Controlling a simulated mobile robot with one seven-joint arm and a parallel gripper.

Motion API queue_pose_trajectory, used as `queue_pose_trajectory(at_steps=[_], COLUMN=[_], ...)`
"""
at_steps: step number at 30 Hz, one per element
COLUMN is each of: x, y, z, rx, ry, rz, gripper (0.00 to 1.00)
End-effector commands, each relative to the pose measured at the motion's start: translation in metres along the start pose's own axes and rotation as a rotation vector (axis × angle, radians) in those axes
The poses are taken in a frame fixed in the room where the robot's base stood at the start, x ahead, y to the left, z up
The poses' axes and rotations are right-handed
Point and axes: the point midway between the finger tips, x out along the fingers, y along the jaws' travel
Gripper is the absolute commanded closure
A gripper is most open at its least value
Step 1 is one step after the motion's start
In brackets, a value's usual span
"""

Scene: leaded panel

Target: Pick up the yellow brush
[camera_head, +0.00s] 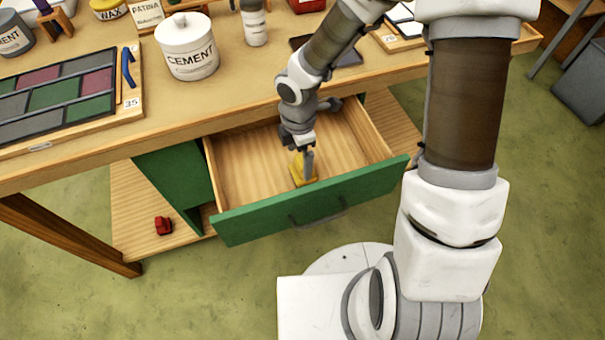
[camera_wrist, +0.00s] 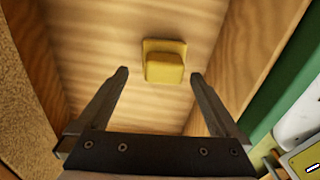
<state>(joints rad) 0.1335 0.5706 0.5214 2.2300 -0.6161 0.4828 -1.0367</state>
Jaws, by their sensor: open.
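The yellow brush (camera_head: 303,171) lies in the open green-fronted drawer (camera_head: 245,163). In the wrist view the brush (camera_wrist: 164,61) is a small yellow block with a wider part behind it, on the wooden drawer floor. My gripper (camera_head: 303,157) reaches down into the drawer just above the brush. In the wrist view my gripper (camera_wrist: 158,73) is open, with a finger to each side of the brush and nothing held. The brush appears slightly beyond the fingertips and nearer the right finger. Whether a finger touches it cannot be told.
The drawer's green front (camera_head: 310,203) and wooden sides stand close around my gripper. The workbench top (camera_head: 240,90) overhangs the drawer's back. On it are a cement jar (camera_head: 188,50) and a leaded panel (camera_head: 60,92). A red object (camera_head: 163,225) lies on the lower shelf.

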Motion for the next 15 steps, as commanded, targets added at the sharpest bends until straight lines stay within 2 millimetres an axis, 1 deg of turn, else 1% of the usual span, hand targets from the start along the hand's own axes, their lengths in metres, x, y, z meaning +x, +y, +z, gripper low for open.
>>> queue_pose_trajectory(at_steps=[1, 5, 8, 15], x=[0.007, 0.011, 0.018, 0.054], y=[0.000, 0.000, -0.001, -0.005], z=[0.000, 0.000, 0.000, 0.001], rx=[0.000, 0.000, -0.001, -0.002], ry=[-0.001, -0.001, 0.000, 0.000], rz=[-0.001, 0.001, 0.000, -0.002], gripper=[0.00, 0.00, 0.00, 0.00])
